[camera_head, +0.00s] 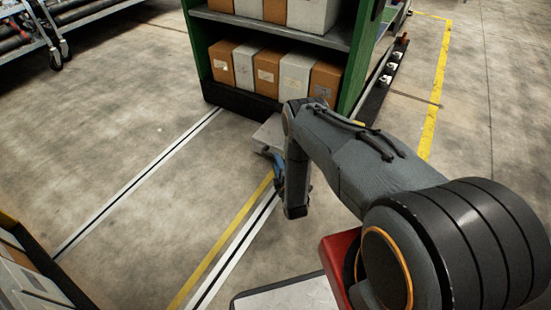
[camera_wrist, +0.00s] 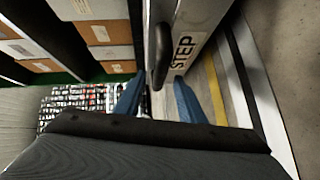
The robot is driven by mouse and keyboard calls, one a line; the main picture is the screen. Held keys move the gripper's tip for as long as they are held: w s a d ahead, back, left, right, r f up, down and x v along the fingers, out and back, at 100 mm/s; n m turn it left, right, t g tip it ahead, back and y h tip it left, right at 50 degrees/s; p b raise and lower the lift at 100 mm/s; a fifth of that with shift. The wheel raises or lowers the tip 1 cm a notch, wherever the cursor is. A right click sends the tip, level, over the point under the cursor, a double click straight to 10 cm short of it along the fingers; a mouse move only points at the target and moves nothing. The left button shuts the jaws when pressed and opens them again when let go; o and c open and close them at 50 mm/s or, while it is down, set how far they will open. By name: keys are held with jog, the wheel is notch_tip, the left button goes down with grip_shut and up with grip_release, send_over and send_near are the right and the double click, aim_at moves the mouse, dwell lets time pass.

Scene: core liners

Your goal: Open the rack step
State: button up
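The rack step is a grey panel (camera_wrist: 190,25) marked "STEP", filling the upper middle of the wrist view. A black upright handle (camera_wrist: 160,50) sits on its left part. In the head view the step (camera_head: 270,133) shows as a pale grey block low beside the rack's base, partly hidden by my arm. My gripper (camera_wrist: 158,78) has two blue fingers spread apart, with the handle's lower end showing between them. I see no finger touching the handle. The gripper is also low in front of the step in the head view (camera_head: 270,156), mostly hidden behind my wrist.
The green rack (camera_head: 357,60) holds orange and grey boxes (camera_head: 267,69) on its shelves. Yellow and white floor lines (camera_head: 225,255) run past the step. A cart (camera_head: 55,45) stands at the upper left. Open concrete floor lies left of the rack.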

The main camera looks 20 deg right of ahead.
jog(key=s, duration=0.2)
jog(key=s+p, duration=0.1)
jog(key=s, duration=0.1)
jog(key=shift+r, duration=0.25)
jog(key=shift+w, duration=0.1)
